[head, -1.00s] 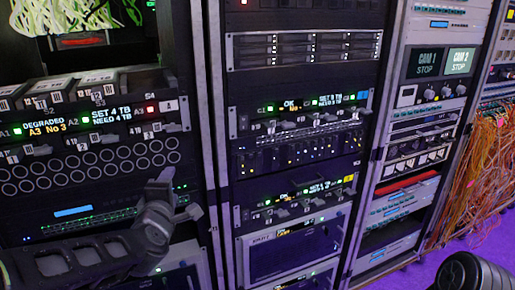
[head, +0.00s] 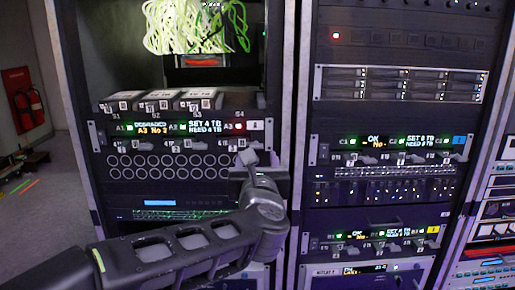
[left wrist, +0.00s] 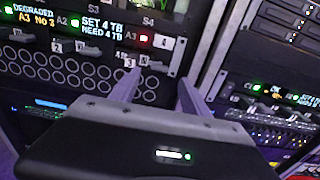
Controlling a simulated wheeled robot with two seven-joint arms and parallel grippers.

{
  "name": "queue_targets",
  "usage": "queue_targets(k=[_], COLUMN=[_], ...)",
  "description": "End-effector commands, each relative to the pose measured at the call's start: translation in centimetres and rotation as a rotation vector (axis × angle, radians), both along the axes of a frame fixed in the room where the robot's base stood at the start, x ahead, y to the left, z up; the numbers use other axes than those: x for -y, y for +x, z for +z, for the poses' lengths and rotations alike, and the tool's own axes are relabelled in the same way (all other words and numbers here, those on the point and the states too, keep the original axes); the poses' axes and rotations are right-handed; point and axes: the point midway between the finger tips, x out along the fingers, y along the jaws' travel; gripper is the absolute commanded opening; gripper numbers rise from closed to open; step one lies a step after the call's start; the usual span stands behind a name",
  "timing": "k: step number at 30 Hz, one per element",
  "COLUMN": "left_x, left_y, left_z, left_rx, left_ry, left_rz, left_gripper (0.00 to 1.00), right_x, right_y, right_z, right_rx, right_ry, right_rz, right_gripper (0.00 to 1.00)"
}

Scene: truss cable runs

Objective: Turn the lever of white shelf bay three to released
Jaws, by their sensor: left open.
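The white shelf (head: 185,127) is the panel with a white tag (head: 256,125) in the left rack. Its display reads DEGRADED, A3. The A3 light is red; the A1 and A2 lights are green. The bay three lever (left wrist: 150,64) sits below A3 by a small 3 label, just beyond my left fingertips in the left wrist view. My arm partly covers that area in the head view, and I cannot tell the lever's exact angle. My left gripper (head: 254,160) is open and empty; its two fingers also show apart in the left wrist view (left wrist: 158,88). My right gripper is not in view.
The right rack has similar panels with blue (head: 459,142) and yellow tags (head: 433,230) and their own levers. Rack posts (head: 289,110) stand close to the gripper's right. A red fire extinguisher (head: 30,107) and open floor are at the far left.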

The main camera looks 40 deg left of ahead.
Motion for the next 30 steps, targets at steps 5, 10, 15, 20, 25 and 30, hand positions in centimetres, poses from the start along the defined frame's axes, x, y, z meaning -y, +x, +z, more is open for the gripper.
queue_targets(k=[5, 10, 15, 20, 25, 30], left_x=[-1.1, -2.7, -4.1, -4.6, -4.6, -4.6], left_y=[1.4, 3.5, 5.3, 6.0, 6.0, 6.0], left_z=[0.0, 0.0, 0.0, 0.0, 0.0, 0.0], left_rx=[-0.003, -0.004, -0.003, -0.003, -0.001, -0.001], left_ry=[0.0, 0.001, 0.0, 0.002, 0.002, 0.002], left_rz=[0.001, 0.002, 0.001, 0.0, 0.0, 0.0], left_gripper=[0.55, 0.55, 0.55, 0.55, 0.55, 0.46], right_x=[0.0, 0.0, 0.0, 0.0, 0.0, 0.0], right_y=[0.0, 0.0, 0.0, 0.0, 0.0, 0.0], right_z=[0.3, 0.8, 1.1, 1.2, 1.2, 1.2], right_rx=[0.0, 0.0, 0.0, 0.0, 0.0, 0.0], right_ry=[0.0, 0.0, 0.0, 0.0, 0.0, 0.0], right_rz=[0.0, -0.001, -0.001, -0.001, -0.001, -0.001], right_gripper=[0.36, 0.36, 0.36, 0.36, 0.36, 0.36])
